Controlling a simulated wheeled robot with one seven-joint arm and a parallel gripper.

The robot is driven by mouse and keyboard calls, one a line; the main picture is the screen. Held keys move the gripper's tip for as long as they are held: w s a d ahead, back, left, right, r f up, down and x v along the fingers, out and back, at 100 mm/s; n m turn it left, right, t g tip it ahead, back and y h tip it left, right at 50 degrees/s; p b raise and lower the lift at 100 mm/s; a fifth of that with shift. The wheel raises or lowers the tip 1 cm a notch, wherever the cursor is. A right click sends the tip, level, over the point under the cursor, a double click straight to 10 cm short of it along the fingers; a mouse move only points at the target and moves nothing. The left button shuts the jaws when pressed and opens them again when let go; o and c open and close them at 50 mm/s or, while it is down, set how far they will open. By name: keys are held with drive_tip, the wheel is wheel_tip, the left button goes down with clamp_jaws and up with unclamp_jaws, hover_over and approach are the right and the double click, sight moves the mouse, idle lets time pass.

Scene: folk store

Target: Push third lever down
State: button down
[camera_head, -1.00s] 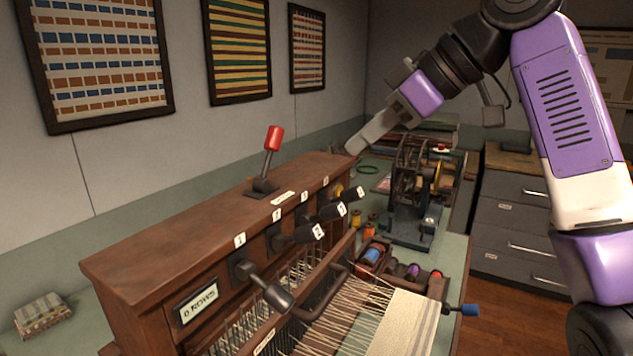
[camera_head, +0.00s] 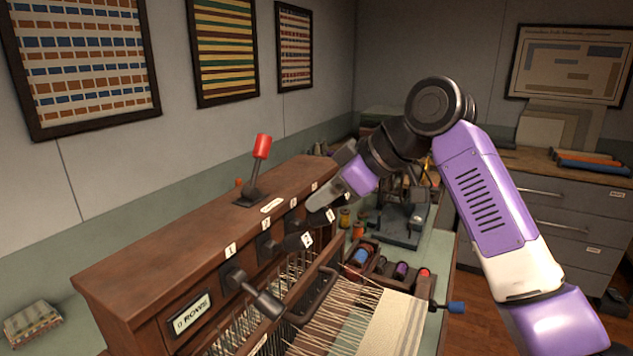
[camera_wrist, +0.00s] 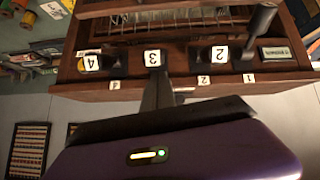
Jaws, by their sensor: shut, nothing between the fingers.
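A wooden loom (camera_head: 190,228) has a row of dark levers with white number tags. The third lever (camera_head: 330,215) is partly covered by my gripper (camera_head: 322,199) in the head view. In the wrist view, which is upside down, its tag 3 (camera_wrist: 152,57) is just past the tips of my shut, empty gripper (camera_wrist: 158,88). I cannot tell if they touch. The second lever (camera_head: 292,243) sticks out at the same height as the third. The first lever (camera_head: 262,297) slants lower. The fourth lever (camera_wrist: 95,62) shows in the wrist view.
A red-knobbed lever (camera_head: 260,150) stands on the loom's top. A "0 ROWS" plate (camera_head: 191,312) is on its front. Warp threads and cloth (camera_head: 392,325) lie below the levers. A spool tray (camera_head: 385,268) and a winding machine (camera_head: 405,215) are to the right.

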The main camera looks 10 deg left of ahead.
sight(327, 215)
drive_tip(key=shift+d+f, duration=0.15)
drive_tip(key=shift+f, duration=0.05)
idle(0.3)
drive_tip(key=f+y+b, duration=0.1)
drive_tip(key=b, duration=0.1)
drive_tip(key=d+f+y+b, duration=0.1)
drive_tip(key=b, duration=0.1)
drive_tip(key=shift+s+d+f+t+y, duration=0.1)
drive_tip(key=shift+s+d+t+y, duration=0.1)
drive_tip(key=shift+s+t+y, duration=0.15)
wheel_tip(327, 215, down, 6)
drive_tip(key=d+t+y+b, duration=0.2)
drive_tip(key=y+b, duration=0.5)
drive_tip(key=b, duration=0.9)
drive_tip(key=shift+s+f+t+b, duration=0.25)
drive_tip(key=shift+t+b, duration=0.15)
drive_tip(key=shift+t, duration=0.15)
drive_tip(key=shift+a+f+y+b, duration=0.15)
drive_tip(key=shift+f+y+b, duration=0.1)
drive_tip(key=shift+b, duration=0.2)
